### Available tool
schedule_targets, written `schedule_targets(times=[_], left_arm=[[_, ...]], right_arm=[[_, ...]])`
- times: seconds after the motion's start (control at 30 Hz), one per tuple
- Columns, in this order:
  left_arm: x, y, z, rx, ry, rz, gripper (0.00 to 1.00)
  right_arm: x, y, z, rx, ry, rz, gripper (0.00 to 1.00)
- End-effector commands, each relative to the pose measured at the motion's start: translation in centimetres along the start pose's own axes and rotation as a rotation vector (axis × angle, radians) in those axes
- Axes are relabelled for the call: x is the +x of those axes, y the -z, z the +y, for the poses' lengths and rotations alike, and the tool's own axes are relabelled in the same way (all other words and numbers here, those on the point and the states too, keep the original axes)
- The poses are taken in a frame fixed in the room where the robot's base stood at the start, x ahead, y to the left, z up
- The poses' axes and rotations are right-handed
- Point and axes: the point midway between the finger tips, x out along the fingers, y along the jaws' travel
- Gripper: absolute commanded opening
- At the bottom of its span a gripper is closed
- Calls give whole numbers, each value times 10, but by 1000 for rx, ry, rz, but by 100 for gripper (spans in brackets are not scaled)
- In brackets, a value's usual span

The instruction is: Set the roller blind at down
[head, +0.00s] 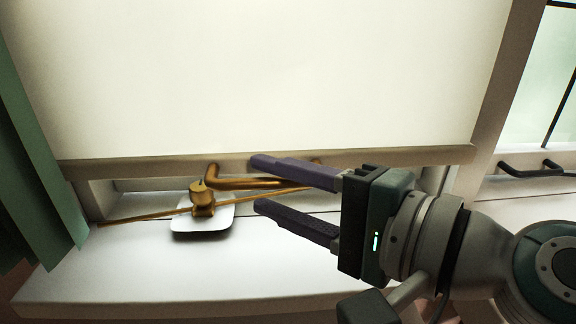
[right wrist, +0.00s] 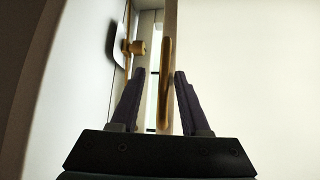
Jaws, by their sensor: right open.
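The roller blind (head: 260,75) is a pale sheet across most of the head view, with a bottom bar (head: 120,166) close above the sill. A brass handle (head: 240,183) juts out at the bar. My right gripper (head: 257,183) is open, its two purple fingers pointing left, one over the handle's right part and one below it. In the right wrist view the handle (right wrist: 166,85) stands between the open fingers (right wrist: 156,85), apart from the left finger and close to the right one; contact is unclear. My left gripper is not in view.
On the white sill (head: 140,265) a brass fitting with a knob (head: 202,197) and a long thin rod stands by a white plate (head: 203,224). A green curtain (head: 35,150) hangs at the left. A dark window handle (head: 530,168) is at the right.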

Motion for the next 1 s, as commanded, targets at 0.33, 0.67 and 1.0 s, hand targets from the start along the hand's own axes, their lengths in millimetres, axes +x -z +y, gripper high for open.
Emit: schedule_targets(times=[0.33, 0.67, 1.0], left_arm=[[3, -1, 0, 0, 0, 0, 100], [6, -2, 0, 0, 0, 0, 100], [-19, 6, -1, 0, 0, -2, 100]], right_arm=[[-69, 0, 3, -2, -7, -2, 46], [-90, 0, 1, 0, -3, -1, 46], [-94, -21, -13, -134, -68, -43, 46]])
